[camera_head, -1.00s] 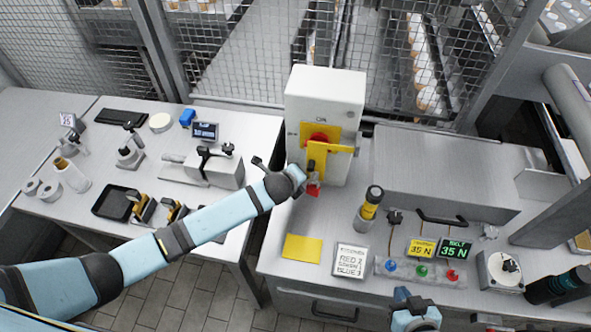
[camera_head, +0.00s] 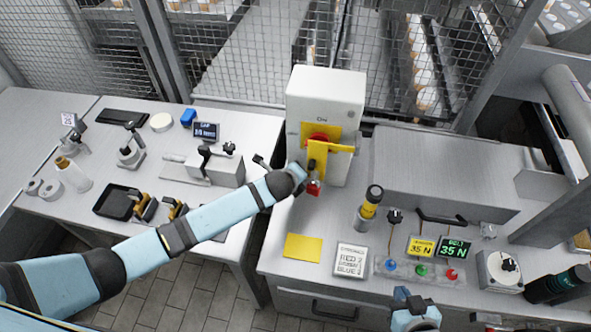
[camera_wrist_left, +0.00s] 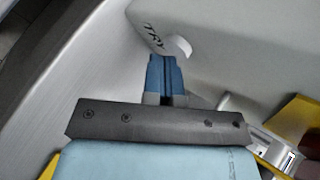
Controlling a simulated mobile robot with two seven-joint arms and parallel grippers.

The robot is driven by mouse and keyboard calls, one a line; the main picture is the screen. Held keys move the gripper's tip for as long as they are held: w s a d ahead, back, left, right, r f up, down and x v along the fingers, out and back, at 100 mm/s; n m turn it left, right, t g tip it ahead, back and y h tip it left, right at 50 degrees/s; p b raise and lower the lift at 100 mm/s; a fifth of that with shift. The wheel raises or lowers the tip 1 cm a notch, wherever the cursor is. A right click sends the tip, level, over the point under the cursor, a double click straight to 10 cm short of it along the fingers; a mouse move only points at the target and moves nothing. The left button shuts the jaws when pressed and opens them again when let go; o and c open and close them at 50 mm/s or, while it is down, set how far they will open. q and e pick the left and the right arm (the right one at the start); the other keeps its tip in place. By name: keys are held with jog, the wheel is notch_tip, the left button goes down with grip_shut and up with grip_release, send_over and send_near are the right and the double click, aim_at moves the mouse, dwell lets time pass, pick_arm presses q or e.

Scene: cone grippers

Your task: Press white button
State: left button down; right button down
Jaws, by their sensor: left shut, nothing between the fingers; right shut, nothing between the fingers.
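The white switch box (camera_head: 325,92) stands at the back of the right bench. It has a yellow plate with a red knob and a yellow hasp. In the left wrist view, a small round white button (camera_wrist_left: 181,46) sticks out of the box wall (camera_wrist_left: 240,25) beside the letters "TRY". My left gripper (camera_wrist_left: 163,58) is shut and empty, its blue fingertips at the near side of the button. I cannot tell whether they touch it. In the head view my left wrist hides the button. My right gripper (camera_head: 402,294) is shut and empty at the bench's front edge.
A red padlock (camera_head: 314,187) hangs at the hasp, close to my left wrist. A yellow-black cylinder (camera_head: 369,203), a yellow card (camera_head: 303,247), a text sign (camera_head: 350,261) and a strip with blue, green and red buttons (camera_head: 440,273) occupy the right bench.

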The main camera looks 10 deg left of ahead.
pick_arm(q)
jog(key=shift+w+r, duration=0.4)
jog(key=shift+s, duration=0.1)
jog(key=shift+s+f+p, duration=0.1)
jog(key=shift+s+p, duration=0.45)
jog(key=shift+p, duration=0.15)
jog(key=shift+s+d+f, duration=0.1)
jog(key=shift+s+f, duration=0.05)
jog(key=shift+s, duration=0.15)
jog(key=shift+s+p, duration=1.2)
jog(key=shift+s, duration=0.65)
jog(key=shift+s+f+p, duration=0.1)
jog(key=shift+s+p, duration=0.2)
jog(key=shift+s, duration=0.4)
